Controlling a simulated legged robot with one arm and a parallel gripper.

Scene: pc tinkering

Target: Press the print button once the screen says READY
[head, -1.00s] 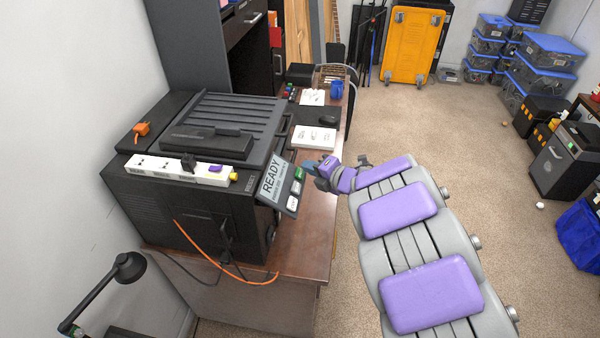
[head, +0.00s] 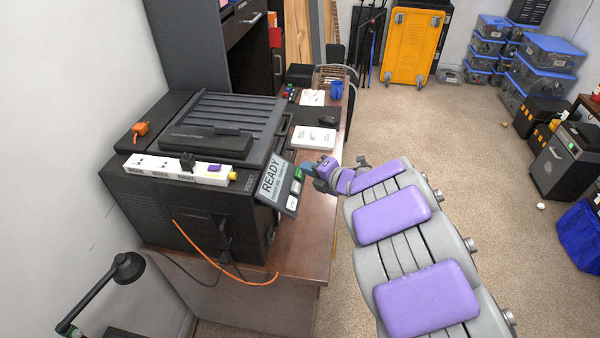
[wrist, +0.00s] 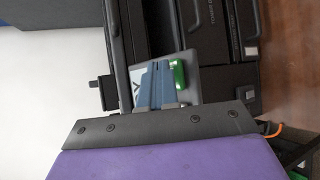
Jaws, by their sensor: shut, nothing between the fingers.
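The black printer (head: 190,215) stands on the wooden desk. Its tilted grey panel has a screen (head: 272,179) reading READY in large letters, with smaller text below. A green button (head: 299,174) is at the panel's upper right and a white one (head: 293,203) is lower down. My gripper (head: 306,168) is shut and empty, its tip at the green button's edge and partly covering it. In the wrist view, my blue fingers (wrist: 159,75) lie over the panel, just left of the green button (wrist: 178,74). I cannot tell whether they touch it.
A power strip (head: 178,170) lies on the printer's front edge. An orange cable (head: 215,262) hangs down its front. The desk (head: 318,232) beside the panel is bare. A white box (head: 314,138) and a blue mug (head: 337,89) stand farther back.

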